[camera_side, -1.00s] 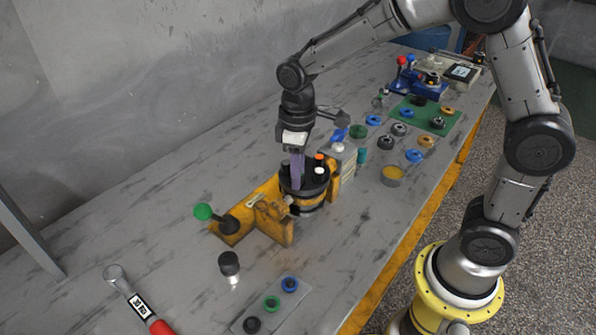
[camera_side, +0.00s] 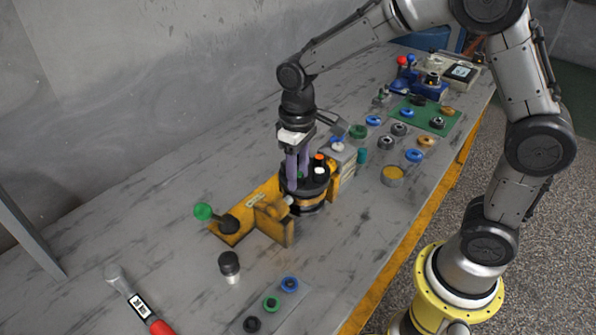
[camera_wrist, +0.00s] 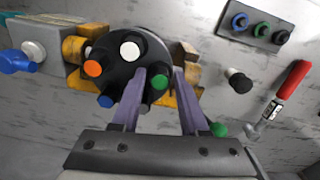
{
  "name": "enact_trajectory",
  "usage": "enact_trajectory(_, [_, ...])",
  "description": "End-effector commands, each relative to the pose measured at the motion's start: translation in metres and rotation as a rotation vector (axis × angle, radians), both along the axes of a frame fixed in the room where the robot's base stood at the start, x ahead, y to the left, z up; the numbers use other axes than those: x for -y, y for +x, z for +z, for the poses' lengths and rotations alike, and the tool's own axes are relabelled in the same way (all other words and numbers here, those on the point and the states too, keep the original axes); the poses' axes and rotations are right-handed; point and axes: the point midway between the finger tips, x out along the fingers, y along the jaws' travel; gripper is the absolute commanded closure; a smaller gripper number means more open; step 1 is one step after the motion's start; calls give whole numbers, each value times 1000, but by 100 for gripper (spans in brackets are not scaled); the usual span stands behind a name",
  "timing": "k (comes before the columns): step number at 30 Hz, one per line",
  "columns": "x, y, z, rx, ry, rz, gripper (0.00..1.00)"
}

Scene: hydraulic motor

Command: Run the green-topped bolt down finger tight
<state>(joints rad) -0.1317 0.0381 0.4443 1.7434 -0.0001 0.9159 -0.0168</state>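The green-topped bolt (camera_wrist: 160,82) stands in the black top of the motor (camera_wrist: 128,62), and its green top also shows in the side view (camera_side: 299,176). Orange-topped (camera_wrist: 93,68), white-topped (camera_wrist: 130,51) and blue-topped (camera_wrist: 105,101) bolts stand around the same black top. My gripper (camera_wrist: 159,73) is open, with its two purple fingers apart on either side of the green top. In the side view my gripper (camera_side: 298,176) points down over the motor.
A yellow clamp fixture (camera_side: 265,212) holds the motor, with a green-knobbed lever (camera_side: 203,211) at its left. A red-handled torque wrench (camera_side: 140,305), a black-capped part (camera_side: 229,262) and a ring tray (camera_side: 255,311) lie in front. Several loose parts lie behind on the bench.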

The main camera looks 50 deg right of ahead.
Motion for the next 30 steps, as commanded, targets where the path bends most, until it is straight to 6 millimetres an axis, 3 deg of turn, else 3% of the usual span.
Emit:
enact_trajectory(11, [0, 0, 1, 1, 0, 1, 56])
enact_trajectory(30, [0, 0, 35, 2, 0, 1, 56])
